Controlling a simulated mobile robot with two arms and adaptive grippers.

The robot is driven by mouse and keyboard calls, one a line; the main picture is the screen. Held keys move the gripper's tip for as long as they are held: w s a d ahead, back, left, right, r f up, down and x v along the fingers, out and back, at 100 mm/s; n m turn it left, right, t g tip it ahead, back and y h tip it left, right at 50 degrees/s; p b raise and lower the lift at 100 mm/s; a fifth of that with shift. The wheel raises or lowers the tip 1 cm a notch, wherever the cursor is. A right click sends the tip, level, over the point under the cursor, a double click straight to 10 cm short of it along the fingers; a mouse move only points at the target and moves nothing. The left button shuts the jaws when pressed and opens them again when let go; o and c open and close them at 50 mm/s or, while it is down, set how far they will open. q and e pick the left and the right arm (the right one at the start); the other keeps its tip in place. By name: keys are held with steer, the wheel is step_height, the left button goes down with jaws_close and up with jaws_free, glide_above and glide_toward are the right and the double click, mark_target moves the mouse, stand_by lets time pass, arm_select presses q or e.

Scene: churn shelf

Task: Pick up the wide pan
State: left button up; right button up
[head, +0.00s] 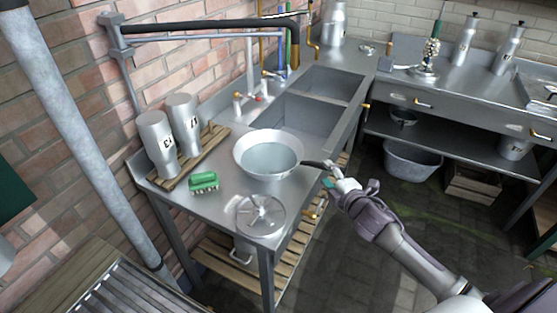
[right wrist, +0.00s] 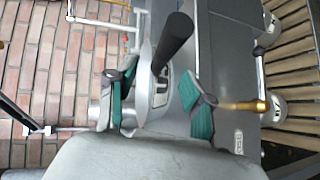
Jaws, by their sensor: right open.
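The wide pan (head: 268,176) is a round, pale metal pan with a light blue-grey inside. It stands upright on the steel counter, left of the sink, in the head view. Its dark handle (head: 313,163) points right, past the counter's front edge. My right gripper (head: 333,178) is at the handle's outer end. In the right wrist view, the black handle (right wrist: 174,42) shows between the open teal-padded fingers of the gripper (right wrist: 160,92). I cannot tell whether either finger touches it. The pan's body is mostly hidden there. My left gripper is not in view.
A green brush (head: 203,181) and a round metal disc (head: 261,214) lie on the counter near the pan. Two metal canisters (head: 170,138) stand on a wooden board behind. The sink basins (head: 300,118) are to the right. The floor beside the counter is open.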

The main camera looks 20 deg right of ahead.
mark_target(325, 169)
steer(key=x, duration=0.2)
steer(key=p+x, duration=0.1)
steer(key=x, duration=0.1)
steer(key=shift+w+d, duration=0.15)
steer(key=shift+d, duration=0.1)
steer(key=shift+w+f, duration=0.15)
steer(key=shift+w, duration=0.35)
jaws_close()
